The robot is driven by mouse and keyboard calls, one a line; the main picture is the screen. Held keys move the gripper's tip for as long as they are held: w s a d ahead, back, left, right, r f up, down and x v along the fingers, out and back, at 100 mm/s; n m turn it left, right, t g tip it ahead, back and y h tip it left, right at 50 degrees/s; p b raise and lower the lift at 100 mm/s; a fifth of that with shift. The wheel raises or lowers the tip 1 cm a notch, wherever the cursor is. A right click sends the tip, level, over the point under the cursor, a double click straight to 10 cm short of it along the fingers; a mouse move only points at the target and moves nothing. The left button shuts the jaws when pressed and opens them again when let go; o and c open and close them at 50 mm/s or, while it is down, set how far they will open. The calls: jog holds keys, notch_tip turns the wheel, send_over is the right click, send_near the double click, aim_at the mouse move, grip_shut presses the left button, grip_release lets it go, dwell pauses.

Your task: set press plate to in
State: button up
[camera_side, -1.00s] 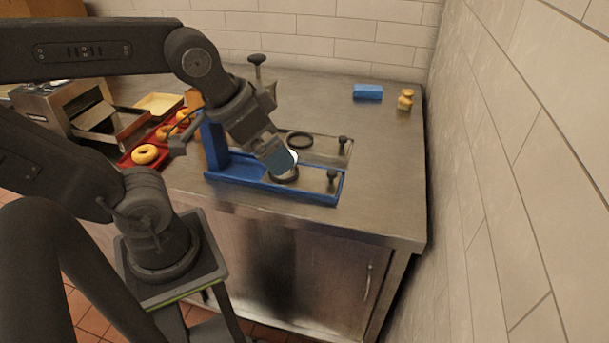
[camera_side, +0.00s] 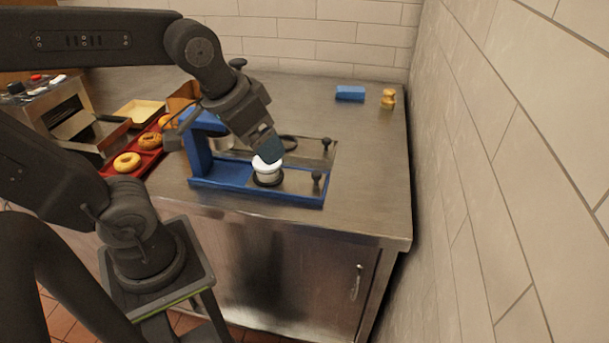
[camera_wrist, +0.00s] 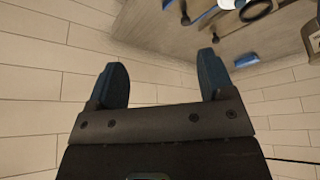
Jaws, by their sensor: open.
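The blue press frame (camera_side: 196,160) stands on the steel counter. Two flat metal plates lie side by side at its base, each with a black knob at its right end: the front plate (camera_side: 297,182) and the back plate (camera_side: 318,153). A white round cup-like piece (camera_side: 267,172) sits in a dark ring on the front plate. An empty-looking dark ring (camera_side: 288,143) lies on the back plate, partly behind my gripper. My gripper (camera_side: 268,153) is just above the white piece; contact cannot be told. In the wrist view my gripper (camera_wrist: 160,82) is open, with nothing between its fingers.
A red tray (camera_side: 120,164) with bagels is at the left, beside a metal toaster-like machine (camera_side: 50,104). A tiled wall (camera_side: 480,150) bounds the right. The counter's right part is clear.

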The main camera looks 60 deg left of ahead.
jog(key=w, duration=0.2)
jog(key=w+a+n+g, duration=0.1)
jog(key=w, duration=0.2)
jog(key=w+a+n+g, duration=0.1)
jog(key=w, duration=0.2)
jog(key=shift+a+f, duration=0.15)
jog(key=shift+f, duration=0.1)
jog(key=c, duration=0.4)
jog(key=n+g, duration=0.2)
jog(key=g, duration=0.1)
send_over(316, 172)
notch_tip(316, 172, down, 4)
jog(key=shift+c, duration=0.2)
notch_tip(316, 172, down, 14)
jog(key=shift+r, duration=0.15)
jog(key=shift+c, duration=0.5)
grip_shut()
